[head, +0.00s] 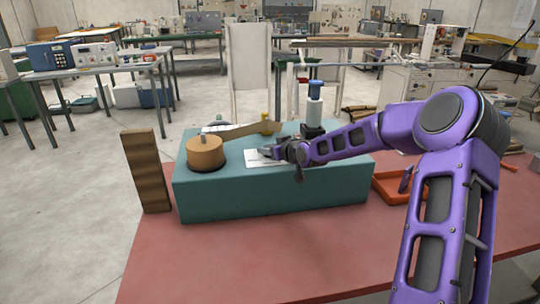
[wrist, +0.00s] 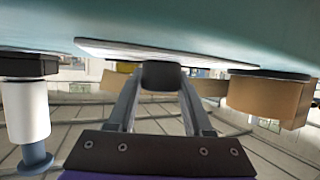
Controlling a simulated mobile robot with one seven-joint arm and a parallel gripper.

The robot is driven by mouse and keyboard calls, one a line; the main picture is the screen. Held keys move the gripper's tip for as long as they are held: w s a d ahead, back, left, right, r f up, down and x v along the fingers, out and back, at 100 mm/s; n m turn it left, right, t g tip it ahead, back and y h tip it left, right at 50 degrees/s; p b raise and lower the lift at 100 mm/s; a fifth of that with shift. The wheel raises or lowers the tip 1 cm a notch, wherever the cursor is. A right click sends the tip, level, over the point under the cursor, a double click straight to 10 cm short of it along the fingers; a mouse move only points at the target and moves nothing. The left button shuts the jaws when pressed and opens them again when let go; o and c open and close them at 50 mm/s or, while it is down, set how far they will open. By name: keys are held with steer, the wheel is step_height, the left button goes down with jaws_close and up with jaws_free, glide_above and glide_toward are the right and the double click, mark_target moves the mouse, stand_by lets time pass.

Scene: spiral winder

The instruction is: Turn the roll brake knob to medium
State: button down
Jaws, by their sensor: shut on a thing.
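The teal winder box (head: 270,195) stands on the red table. A white label plate (head: 254,160) lies on its top and also shows in the wrist view (wrist: 200,55), where the scene appears upside down. My gripper (head: 275,153) reaches over the plate from the right. In the wrist view its two fingers (wrist: 160,78) are closed on the sides of a dark rounded knob (wrist: 161,74) at the plate. In the head view the knob is hidden by my gripper. The knob's pointer and the plate's markings cannot be read.
A brown roll (head: 205,153) sits on the box's left, with a tan strip (head: 243,131) running from it. A white cylinder with a blue top (head: 314,105) and a yellow part (head: 267,127) stand behind. A brown block (head: 146,175) stands left. An orange tray (head: 392,188) lies right.

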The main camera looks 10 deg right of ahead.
steer(key=shift+s+a+f+m+h+b, duration=0.2)
steer(key=shift+a+f+m+h+b, duration=0.1)
steer(key=shift+f+b, duration=0.4)
steer(key=shift+d+r+m+h+b, duration=0.15)
steer(key=shift+r+m+h+b, duration=0.15)
steer(key=shift+r+b, duration=0.1)
steer(key=c, duration=0.5)
jaws_free()
steer(key=shift+o, duration=1)
steer(key=shift+w+r, duration=0.1)
steer(key=shift+d+r, duration=0.1)
steer(key=shift+r, duration=0.1)
